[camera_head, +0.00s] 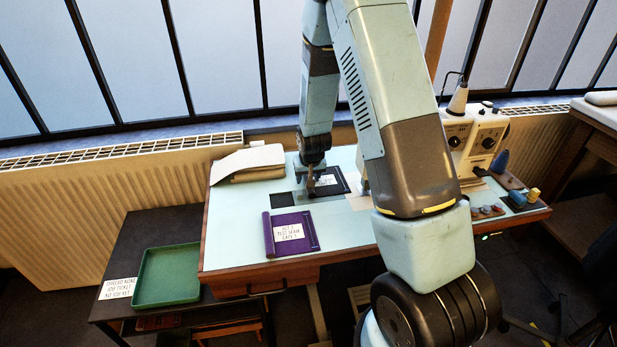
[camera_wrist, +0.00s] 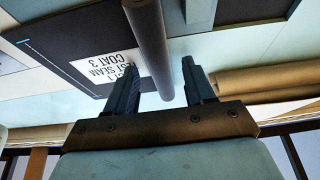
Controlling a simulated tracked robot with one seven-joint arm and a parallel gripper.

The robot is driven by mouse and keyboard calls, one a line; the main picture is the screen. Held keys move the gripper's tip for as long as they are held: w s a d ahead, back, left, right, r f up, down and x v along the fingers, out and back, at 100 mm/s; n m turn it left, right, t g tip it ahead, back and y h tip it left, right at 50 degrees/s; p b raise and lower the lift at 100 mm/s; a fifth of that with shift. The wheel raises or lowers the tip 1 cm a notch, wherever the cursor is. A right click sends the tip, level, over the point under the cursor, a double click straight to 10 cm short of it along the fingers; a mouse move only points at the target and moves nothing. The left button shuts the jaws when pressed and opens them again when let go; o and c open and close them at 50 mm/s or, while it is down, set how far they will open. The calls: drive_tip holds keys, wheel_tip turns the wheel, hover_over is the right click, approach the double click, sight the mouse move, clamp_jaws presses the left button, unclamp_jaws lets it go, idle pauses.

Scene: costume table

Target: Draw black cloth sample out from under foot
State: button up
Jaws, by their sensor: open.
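The black cloth sample (camera_head: 341,187) lies flat on the light blue table top, with a white lettered label on it. In the wrist view the sample (camera_wrist: 60,55) shows its label and a thick dark rod or rolled edge (camera_wrist: 150,40) along one side. My gripper (camera_head: 312,189) is down at the sample's left edge. In the wrist view my gripper (camera_wrist: 160,66) is open, with the rod's end appearing between its two fingers. I cannot tell whether either finger touches it. The foot is not clearly seen; my arm hides that part of the machine in the head view.
A purple sample (camera_head: 291,232) with a label lies in front. Folded tan cloth (camera_head: 247,162) lies at the back left. The cream sewing machine (camera_head: 480,135) stands right. A green tray (camera_head: 167,275) sits on a lower side table.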

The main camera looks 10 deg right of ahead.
drive_tip(key=v, duration=1.3)
drive_tip(key=shift+s+r, duration=0.15)
drive_tip(key=shift+r, duration=0.1)
drive_tip(key=s+d+r, duration=0.1)
drive_tip(key=s+r, duration=0.5)
drive_tip(key=r, duration=0.2)
drive_tip(key=s+d+r, duration=0.2)
drive_tip(key=s+r, duration=0.3)
drive_tip(key=r, duration=0.3)
drive_tip(key=s+r, duration=0.4)
drive_tip(key=s, duration=0.4)
drive_tip(key=s+d+r+t, duration=0.1)
drive_tip(key=s+r, duration=0.4)
drive_tip(key=s, duration=0.4)
drive_tip(key=shift+s+d, duration=0.15)
drive_tip(key=shift+s, duration=0.05)
